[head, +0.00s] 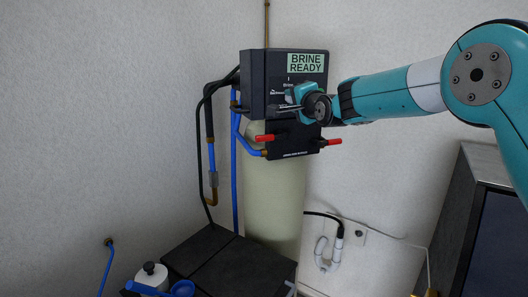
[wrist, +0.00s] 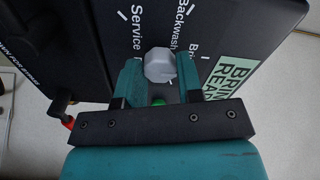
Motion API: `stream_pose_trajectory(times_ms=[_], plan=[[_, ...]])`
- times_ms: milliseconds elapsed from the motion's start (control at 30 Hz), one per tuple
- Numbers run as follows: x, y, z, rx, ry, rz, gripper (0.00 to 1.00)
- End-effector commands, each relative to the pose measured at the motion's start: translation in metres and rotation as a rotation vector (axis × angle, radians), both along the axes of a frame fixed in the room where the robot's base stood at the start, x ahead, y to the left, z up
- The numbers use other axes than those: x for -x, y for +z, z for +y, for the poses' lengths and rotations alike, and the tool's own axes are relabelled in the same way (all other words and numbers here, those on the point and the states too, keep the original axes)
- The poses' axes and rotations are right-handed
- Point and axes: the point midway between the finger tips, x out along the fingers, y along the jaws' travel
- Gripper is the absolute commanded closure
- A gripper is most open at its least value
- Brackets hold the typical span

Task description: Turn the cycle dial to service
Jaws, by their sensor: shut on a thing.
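The cycle dial (wrist: 159,63) is a light grey faceted knob on the dark control head (head: 262,68). In the wrist view it sits between the two teal fingers of my gripper (wrist: 159,74), which is shut on it. White printed labels show around it: "Service" (wrist: 122,30) to its upper left, "Backwash" above, and one starting "Br" to its upper right. A small green spot (wrist: 158,102) shows just below the dial. Which label the dial points to is unclear. In the head view my gripper (head: 290,103) hides the dial. The display (head: 306,63) reads "BRINE READY".
Two red handles (head: 265,138) stick out low on the valve block, one each side. A pale tank (head: 272,195) stands below. Blue and black pipes (head: 234,175) run down the left. A dark cabinet (head: 470,220) stands at the right.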

Motion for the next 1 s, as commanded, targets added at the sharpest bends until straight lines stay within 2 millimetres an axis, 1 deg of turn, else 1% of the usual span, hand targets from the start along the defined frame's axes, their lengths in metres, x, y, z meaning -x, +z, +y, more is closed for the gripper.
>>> stream_pose_trajectory(times_ms=[600, 1000], plan=[[-0.0001, -0.0019, -0.0002, 0.195, -0.001, -0.074, 0.83], [-0.0001, -0.0014, -0.0003, 0.211, -0.001, -0.079, 0.83]])
